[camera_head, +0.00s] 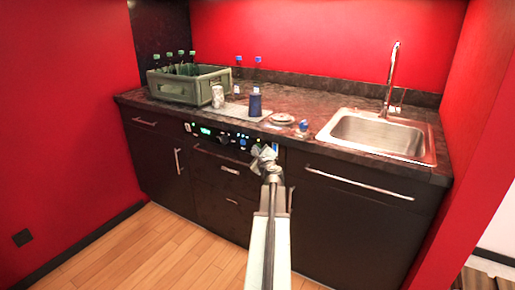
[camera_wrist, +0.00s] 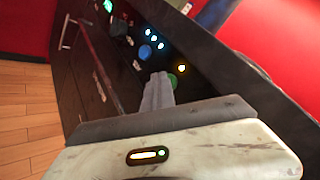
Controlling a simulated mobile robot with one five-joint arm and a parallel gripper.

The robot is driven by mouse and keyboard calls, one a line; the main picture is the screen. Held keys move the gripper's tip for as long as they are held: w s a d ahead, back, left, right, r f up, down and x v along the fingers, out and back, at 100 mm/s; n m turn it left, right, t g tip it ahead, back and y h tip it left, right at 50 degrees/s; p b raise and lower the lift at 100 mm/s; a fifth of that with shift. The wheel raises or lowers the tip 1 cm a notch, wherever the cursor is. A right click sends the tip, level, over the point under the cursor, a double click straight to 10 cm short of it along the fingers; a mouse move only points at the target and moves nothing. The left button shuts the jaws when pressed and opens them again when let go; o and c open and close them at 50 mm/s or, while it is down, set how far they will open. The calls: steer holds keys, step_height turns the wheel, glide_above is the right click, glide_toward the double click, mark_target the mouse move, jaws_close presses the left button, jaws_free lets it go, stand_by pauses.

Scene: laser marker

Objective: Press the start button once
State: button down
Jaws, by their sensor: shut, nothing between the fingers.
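The dark control panel (camera_head: 225,137) runs along the counter front, with a lit green display (camera_head: 205,131). No labels are readable, so I cannot tell which is the start button. My gripper (camera_head: 265,154) is in front of the panel's right part. In the wrist view its shut, empty fingers (camera_wrist: 160,80) point at the panel and partly cover the green button. I cannot tell whether they touch it.
A green crate with bottles (camera_head: 190,88) stands on the counter at left. A can (camera_head: 217,96), a dark blue cup (camera_head: 255,103) and a small blue-topped item (camera_head: 303,126) stand near the edge. A sink (camera_head: 375,130) is at right. Handles (camera_head: 358,184) stick out from the dark cabinet fronts.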

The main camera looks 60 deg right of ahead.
steer(key=shift+a, duration=0.75)
steer(key=shift+a, duration=0.1)
steer(key=a, duration=0.4)
steer(key=shift+a, duration=0.4)
steer(key=shift+w, duration=0.15)
